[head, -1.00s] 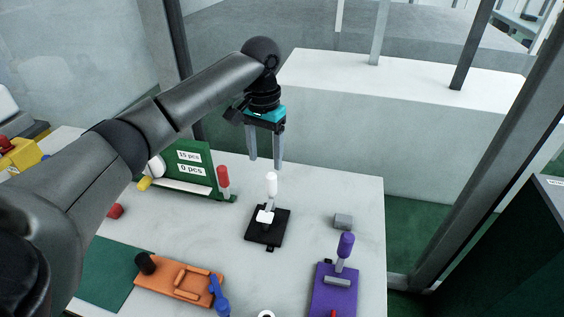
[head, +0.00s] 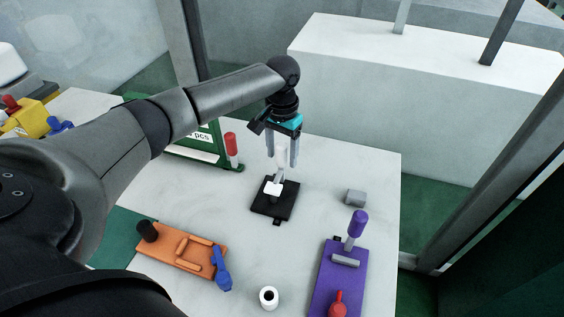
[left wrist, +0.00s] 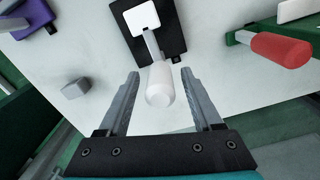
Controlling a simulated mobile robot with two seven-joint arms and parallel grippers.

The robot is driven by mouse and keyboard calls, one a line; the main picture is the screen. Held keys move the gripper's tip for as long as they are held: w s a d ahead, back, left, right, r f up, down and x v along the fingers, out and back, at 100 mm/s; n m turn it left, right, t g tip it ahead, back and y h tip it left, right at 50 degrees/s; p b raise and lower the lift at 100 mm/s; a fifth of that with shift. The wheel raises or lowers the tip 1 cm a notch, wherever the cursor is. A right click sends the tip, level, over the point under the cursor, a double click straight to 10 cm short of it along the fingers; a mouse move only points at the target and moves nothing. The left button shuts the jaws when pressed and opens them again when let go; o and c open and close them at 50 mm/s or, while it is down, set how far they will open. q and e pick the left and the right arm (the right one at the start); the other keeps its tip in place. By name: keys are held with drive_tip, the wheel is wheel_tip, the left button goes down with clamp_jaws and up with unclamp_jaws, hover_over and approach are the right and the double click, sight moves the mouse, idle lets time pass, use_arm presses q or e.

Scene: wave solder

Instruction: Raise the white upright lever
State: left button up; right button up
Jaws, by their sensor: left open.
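The white upright lever (head: 281,155) stands on a black base (head: 267,206) on the white table, with a white plate at the foot of its grey stem. In the left wrist view its white handle (left wrist: 160,86) points toward the camera, between the finger tips. My left gripper (head: 282,160) is open, pointing down, with one finger on each side of the handle. In the left wrist view the left gripper (left wrist: 160,82) shows gaps between both fingers and the handle. The right gripper is not in view.
A red-handled lever (head: 232,146) on a green base stands close left of the white one. A purple fixture (head: 330,285) with a purple handle, a grey block (head: 355,197), an orange fixture (head: 165,263) and a white roll (head: 268,297) are also on the table (head: 230,210).

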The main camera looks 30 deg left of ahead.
sight(277, 170)
use_arm(q)
drive_tip(key=shift+f, duration=1.25)
clamp_jaws()
idle(0.5)
